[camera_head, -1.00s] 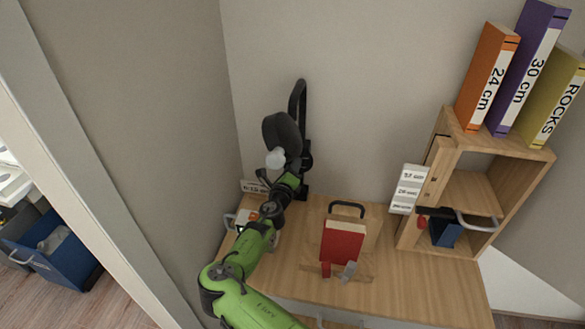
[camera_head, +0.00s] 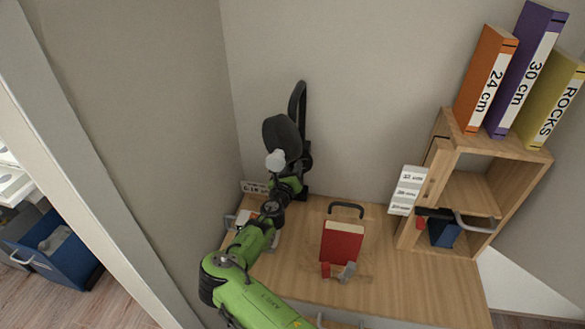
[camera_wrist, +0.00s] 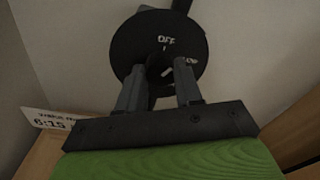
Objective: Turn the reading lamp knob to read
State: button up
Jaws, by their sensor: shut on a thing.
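The reading lamp (camera_head: 283,137) is black and stands at the back left of the desk against the wall, with a pale bulb below its shade. In the wrist view its round black dial (camera_wrist: 158,45) fills the upper middle. White words show on the dial: "OFF" at the top and a partly hidden word at the right. My gripper (camera_wrist: 160,82) is shut on the small dark knob (camera_wrist: 159,66) at the dial's centre, one finger on each side. A light pointer mark shows near the knob, tilted. The "read" mark cannot be made out.
A white card (camera_wrist: 50,118) stands left of the lamp. A red book (camera_head: 342,242) in a holder stands mid-desk. A wooden shelf (camera_head: 433,187) with binders on top stands at the right. The wall is close at left; the desk (camera_head: 400,285) front right is clear.

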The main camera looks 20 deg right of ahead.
jog(key=m+b, duration=0.2)
jog(key=m, duration=0.8)
jog(key=shift+m+y+b, duration=0.3)
jog(key=shift+y+b, duration=0.05)
jog(key=shift+y, duration=0.05)
jog(key=shift+d+f+m+t+y+b, duration=0.1)
jog(key=shift+m+t+y+b, duration=0.15)
jog(key=shift+m+b, duration=2.05)
jog(key=shift+m+t+y+b, duration=0.15)
jog(key=shift+m+t+b, duration=0.1)
jog(key=shift+m+b, duration=2)
jog(key=shift+m+p, duration=0.5)
jog(key=shift+m, duration=0.15)
jog(key=o, duration=1)
jog(key=shift+o, duration=0.2)
jog(key=shift+s, duration=0.1)
